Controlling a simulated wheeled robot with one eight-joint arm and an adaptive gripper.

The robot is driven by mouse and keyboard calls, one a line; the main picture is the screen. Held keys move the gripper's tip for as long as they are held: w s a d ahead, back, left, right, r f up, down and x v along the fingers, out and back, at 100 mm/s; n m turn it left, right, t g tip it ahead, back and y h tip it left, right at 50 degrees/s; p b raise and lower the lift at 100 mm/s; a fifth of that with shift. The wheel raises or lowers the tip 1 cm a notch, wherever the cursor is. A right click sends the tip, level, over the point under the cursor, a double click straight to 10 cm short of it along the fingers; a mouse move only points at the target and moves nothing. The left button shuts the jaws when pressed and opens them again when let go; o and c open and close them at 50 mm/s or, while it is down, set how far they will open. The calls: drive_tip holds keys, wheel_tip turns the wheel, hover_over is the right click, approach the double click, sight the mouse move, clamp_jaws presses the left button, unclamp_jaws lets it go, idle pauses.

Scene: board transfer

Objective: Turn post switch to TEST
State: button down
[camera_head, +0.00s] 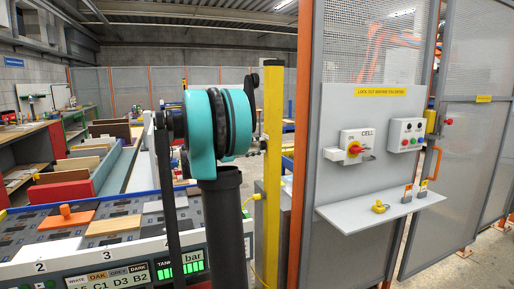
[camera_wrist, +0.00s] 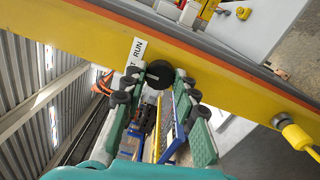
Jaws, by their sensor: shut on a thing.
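The post switch, a round black knob (camera_wrist: 160,74), sits on the side of the yellow post (camera_wrist: 210,72) in the wrist view. A white label (camera_wrist: 136,56) beside it reads RUN, with a letter T partly showing near the knob. The rest of the label is hidden. The knob's pointing direction cannot be told. In the head view the yellow post (camera_head: 272,170) stands upright, and my arm hides most of the gripper.
A yellow plug (camera_wrist: 294,132) juts from the post. A board rack (camera_head: 100,240) lies at left.

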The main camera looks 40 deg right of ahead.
drive_tip(key=c, duration=1.2)
unclamp_jaws()
drive_tip(key=shift+o, duration=0.2)
drive_tip(key=v, duration=1.2)
drive_tip(key=shift+w, duration=0.1)
